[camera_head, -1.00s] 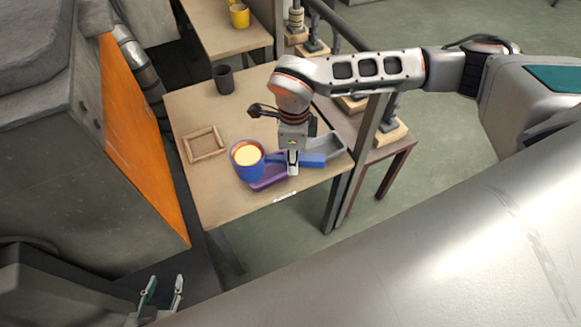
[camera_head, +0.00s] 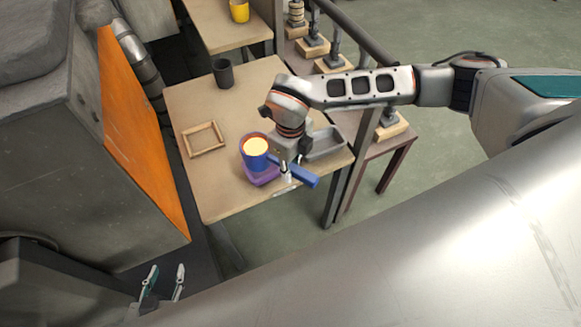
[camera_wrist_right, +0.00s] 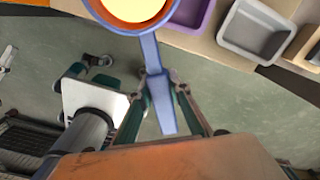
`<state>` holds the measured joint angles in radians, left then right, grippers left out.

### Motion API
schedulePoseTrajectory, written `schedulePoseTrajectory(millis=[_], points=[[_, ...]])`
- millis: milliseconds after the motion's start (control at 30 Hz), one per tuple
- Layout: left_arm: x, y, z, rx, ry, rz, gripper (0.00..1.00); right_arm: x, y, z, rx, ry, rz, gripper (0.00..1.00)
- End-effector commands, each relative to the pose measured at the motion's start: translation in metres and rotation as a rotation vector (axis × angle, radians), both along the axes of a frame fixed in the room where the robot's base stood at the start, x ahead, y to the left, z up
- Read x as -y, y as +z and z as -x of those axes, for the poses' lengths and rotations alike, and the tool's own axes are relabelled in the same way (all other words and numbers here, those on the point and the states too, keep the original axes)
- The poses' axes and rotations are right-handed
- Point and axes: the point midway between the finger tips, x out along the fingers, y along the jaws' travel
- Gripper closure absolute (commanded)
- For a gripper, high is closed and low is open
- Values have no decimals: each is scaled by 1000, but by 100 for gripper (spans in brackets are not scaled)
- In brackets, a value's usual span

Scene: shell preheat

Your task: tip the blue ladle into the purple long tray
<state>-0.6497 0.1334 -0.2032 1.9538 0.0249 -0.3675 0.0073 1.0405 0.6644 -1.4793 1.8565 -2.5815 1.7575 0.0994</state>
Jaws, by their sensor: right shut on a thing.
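The blue ladle (camera_head: 255,160) has a round cup with a pale yellow-orange fill and a straight handle. It also shows at the top of the right wrist view (camera_wrist_right: 152,52). My right gripper (camera_head: 287,172) is shut on the ladle's handle, and its fingers (camera_wrist_right: 158,80) flank the handle in the wrist view. The cup looks upright, the fill level inside. The purple long tray (camera_head: 262,178) is on the table, partly hidden beneath the cup and my right gripper. My left gripper (camera_head: 163,283) is open and empty at the bottom left, away from the table.
A grey tray (camera_head: 325,146) lies right of the purple tray. A wooden frame (camera_head: 203,139) and a dark cup (camera_head: 223,73) stand on the table (camera_head: 188,103). An orange-sided machine (camera_head: 135,130) stands close at left. A yellow cup (camera_head: 239,11) is on a farther table.

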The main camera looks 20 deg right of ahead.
Motion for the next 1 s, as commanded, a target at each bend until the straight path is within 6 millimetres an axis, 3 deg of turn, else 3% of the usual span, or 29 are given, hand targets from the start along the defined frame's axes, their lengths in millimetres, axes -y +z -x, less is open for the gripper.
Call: schedulePoseTrajectory(millis=[600,1000], points=[[5,-17,-1,7,-11,4,62,0,-28,0,-3,1,-6,100],[4,-35,0,3,-10,3,62,-3,-27,1,-82,0,-134,100]])
